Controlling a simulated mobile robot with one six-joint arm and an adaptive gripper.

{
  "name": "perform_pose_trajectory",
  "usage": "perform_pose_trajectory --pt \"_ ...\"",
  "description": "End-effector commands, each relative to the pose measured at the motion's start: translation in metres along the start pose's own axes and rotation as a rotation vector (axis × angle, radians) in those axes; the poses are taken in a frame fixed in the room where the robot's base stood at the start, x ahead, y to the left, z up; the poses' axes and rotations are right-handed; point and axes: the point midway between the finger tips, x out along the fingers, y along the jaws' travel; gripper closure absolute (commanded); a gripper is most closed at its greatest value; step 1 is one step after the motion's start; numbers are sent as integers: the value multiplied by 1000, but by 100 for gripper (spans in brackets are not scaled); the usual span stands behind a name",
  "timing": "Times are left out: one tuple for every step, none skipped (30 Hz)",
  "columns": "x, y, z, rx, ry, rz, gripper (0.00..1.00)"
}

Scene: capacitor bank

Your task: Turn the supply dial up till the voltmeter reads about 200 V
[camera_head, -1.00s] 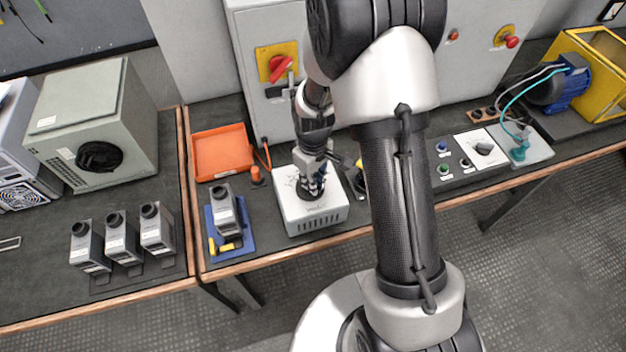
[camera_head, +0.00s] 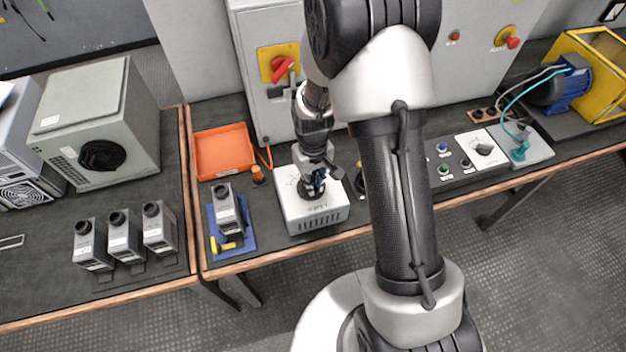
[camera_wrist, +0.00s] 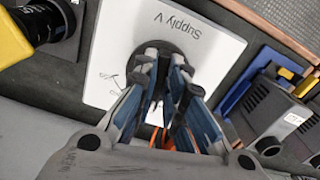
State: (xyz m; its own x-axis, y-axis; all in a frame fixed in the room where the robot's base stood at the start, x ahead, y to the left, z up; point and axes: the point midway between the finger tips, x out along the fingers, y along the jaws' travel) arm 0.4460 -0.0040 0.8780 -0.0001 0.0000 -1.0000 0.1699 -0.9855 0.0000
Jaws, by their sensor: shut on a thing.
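The supply box (camera_head: 318,220) is a white box with a vented front on the middle bench. Its top shows the label "Supply V" in the wrist view (camera_wrist: 218,48). The round black supply dial (camera_wrist: 148,52) is on that top, partly hidden behind my fingers. My gripper (camera_head: 312,186) points down onto the dial, with its blue-grey fingers (camera_wrist: 165,68) closed about the dial's grip. The dial's pointer and the scale marks are mostly covered. I cannot make out a voltmeter reading in either view.
An orange tray (camera_head: 222,152) and a small orange-topped item (camera_head: 257,174) stand left of the box. A blue fixture (camera_head: 248,236) holds a grey unit (camera_head: 227,205). A yellow-and-black item (camera_wrist: 12,42) is close beside the box. A grey cabinet (camera_head: 250,95) stands behind.

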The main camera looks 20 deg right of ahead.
Motion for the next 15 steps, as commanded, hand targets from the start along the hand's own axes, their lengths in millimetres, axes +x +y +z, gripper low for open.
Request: perform_pose_trajectory --pt "0 0 0 -1 0 0 100" --pt "0 0 0 -1 0 0 89" --pt "0 0 0 -1 0 0 86" --pt "0 0 0 -1 0 0 84" --pt "0 0 0 -2 0 0 82" --pt "0 0 0 -2 0 0 79" --pt "0 0 0 -2 0 0 77" --pt "0 0 0 -2 0 0 75" --pt "0 0 0 -2 0 0 73" --pt "0 0 0 -2 0 0 71" --pt "0 0 0 -2 0 0 69" --pt "0 0 0 -2 0 0 69" --pt "0 0 0 -2 0 0 69" --pt "0 0 0 -2 0 0 69" --pt "0 0 0 -2 0 0 69"
